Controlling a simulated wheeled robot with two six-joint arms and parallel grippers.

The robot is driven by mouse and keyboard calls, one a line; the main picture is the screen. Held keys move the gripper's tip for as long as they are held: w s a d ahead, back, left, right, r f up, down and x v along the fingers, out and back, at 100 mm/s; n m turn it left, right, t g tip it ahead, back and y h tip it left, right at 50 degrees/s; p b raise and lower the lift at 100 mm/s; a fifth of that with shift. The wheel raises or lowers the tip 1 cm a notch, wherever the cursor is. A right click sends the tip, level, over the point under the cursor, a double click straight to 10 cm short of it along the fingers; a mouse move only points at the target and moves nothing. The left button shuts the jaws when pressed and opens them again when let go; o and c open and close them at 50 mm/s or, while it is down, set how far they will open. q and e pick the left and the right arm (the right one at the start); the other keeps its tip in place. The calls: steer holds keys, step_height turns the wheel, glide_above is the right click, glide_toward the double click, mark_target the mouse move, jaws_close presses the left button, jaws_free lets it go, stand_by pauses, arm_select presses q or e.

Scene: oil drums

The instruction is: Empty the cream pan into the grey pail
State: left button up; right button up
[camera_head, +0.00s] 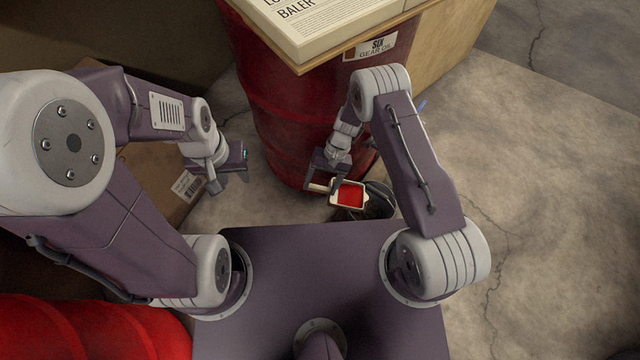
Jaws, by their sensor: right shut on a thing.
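The cream pan (338,201) is a small rectangular tray with a short handle, with red contents (351,195) inside. My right gripper (321,187) is shut on the pan's handle and holds the pan at the front of the red drum. The pan looks roughly level. The grey pail (381,200) is dark and sits below and to the right of the pan. The pan hides part of it, and I cannot see inside the pail. My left gripper (231,180) is empty to the left of the pan, and its fingers look apart.
A red drum (285,120) stands behind the pan, under a wooden board (405,17) bearing a printed box (345,18). A cardboard box (155,185) is at left. Another red drum (80,330) is at lower left. Concrete floor (545,190) at right is clear.

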steer(key=shift+s+d+r+y+p, duration=0.1)
steer(key=shift+d+r+y+p, duration=0.3)
steer(key=shift+r+y, duration=0.4)
steer(key=shift+d+r+y+p, duration=0.15)
steer(key=shift+d+r+y, duration=0.35)
steer(key=shift+r, duration=0.45)
steer(key=s+d+r+n+y+b, duration=0.2)
steer(key=d+r+y+b, duration=0.4)
steer(key=d, duration=0.4)
steer(key=shift+d+r+n+y, duration=0.35)
steer(key=shift+r+y, duration=0.2)
steer(key=shift+y, duration=0.65)
stand_by(1.0)
steer(key=shift+b, duration=0.3)
steer(key=shift+r, duration=0.15)
stand_by(1.3)
